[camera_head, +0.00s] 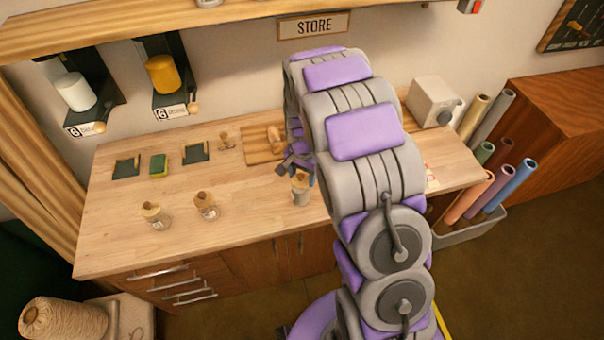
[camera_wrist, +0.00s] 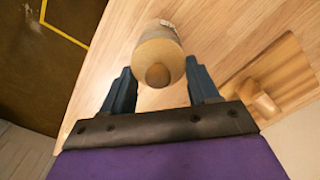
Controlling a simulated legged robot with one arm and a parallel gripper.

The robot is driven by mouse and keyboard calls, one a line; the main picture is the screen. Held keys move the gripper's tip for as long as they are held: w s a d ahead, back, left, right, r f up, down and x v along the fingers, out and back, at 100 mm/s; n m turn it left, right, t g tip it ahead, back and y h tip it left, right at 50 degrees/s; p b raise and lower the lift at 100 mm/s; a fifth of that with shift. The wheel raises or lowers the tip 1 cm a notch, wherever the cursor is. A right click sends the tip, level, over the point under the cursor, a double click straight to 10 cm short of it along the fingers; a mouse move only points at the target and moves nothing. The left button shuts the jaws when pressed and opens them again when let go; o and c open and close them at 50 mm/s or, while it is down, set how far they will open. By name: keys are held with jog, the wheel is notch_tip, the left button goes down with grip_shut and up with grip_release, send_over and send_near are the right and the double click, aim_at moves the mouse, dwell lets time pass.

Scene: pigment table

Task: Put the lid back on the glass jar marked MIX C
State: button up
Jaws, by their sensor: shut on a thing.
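A wooden lid (camera_wrist: 158,52) with a round brown knob lies between the two dark fingers of my gripper (camera_wrist: 160,90) in the wrist view. My gripper (camera_head: 296,168) is shut on this lid. A glass jar (camera_head: 300,196) stands upright right below the gripper at the front of the table. The lid is at or just over this jar's mouth; I cannot tell whether it is seated. A small label (camera_wrist: 168,23) shows beyond the lid, but its writing is unreadable here. Two more jars, the left jar (camera_head: 157,217) and the middle jar (camera_head: 206,207), have knobbed lids on; their labels are unreadable.
A wooden board (camera_head: 256,156) with a scoop lies behind the gripper. Small dark trays (camera_head: 126,167) and a green block (camera_head: 159,165) lie at the back left. A grey box (camera_head: 432,103) stands at the back right. The front left tabletop is clear.

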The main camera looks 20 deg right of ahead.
dwell(0.4)
jog(key=o, duration=1.3)
jog(key=shift+r, duration=0.1)
jog(key=shift+r+p, duration=1.1)
jog(key=shift+r, duration=2.3)
jog(key=shift+c, duration=0.4)
grip_shut()
jog(key=shift+f, duration=1.05)
